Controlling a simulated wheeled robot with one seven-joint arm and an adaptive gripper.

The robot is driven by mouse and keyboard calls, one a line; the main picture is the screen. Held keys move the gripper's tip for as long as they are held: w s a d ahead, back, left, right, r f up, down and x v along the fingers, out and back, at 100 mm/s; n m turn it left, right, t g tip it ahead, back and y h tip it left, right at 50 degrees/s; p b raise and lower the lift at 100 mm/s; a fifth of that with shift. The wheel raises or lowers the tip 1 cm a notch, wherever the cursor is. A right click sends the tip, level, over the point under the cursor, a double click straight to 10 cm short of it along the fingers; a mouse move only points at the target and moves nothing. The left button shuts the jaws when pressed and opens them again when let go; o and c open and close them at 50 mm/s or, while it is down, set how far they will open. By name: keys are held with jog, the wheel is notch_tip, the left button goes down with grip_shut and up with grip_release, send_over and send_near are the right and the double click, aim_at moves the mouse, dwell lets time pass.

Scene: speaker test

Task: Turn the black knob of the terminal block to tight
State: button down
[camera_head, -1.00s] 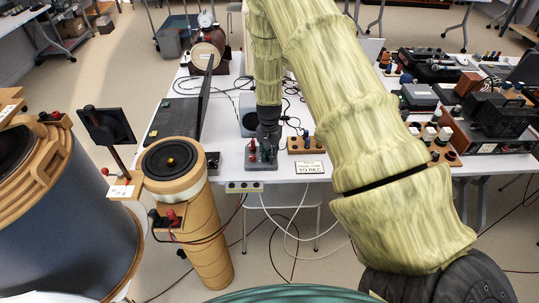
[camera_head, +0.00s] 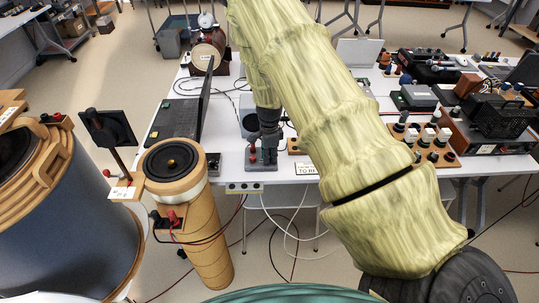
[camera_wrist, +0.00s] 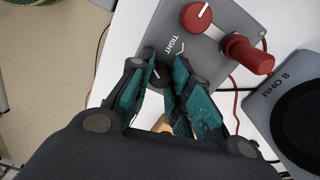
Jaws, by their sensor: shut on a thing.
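The grey terminal block (camera_head: 260,168) stands at the front edge of the white table, below my gripper (camera_head: 266,145). In the wrist view, the block (camera_wrist: 223,20) carries a red knob (camera_wrist: 197,17) with a white pointer mark, a red post (camera_wrist: 246,54) and the printed word TIGHT with a line by it. The black knob (camera_wrist: 157,77) is between my gripper's teal finger pads (camera_wrist: 159,72), which are closed on it from both sides. A light mark shows on the knob, but its direction is hard to read. Most of the knob is hidden by the fingers.
In the head view, a wooden block (camera_head: 293,146) stands right of the terminal block. A tan cylinder (camera_head: 205,235) stands before the table.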

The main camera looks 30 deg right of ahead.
jog(key=m+p, duration=0.1)
jog(key=m, duration=0.4)
jog(key=shift+d+r+m, duration=0.1)
jog(key=shift+m, duration=0.2)
jog(key=m+p, duration=0.1)
jog(key=m, duration=0.4)
jog(key=shift+m, duration=0.3)
jog(key=c, duration=1.5)
grip_release()
jog(key=shift+s, duration=0.1)
jog(key=shift+c, duration=0.2)
jog(key=shift+r, duration=0.25)
notch_tip(320, 180, up, 11)
jog(key=shift+r, duration=0.15)
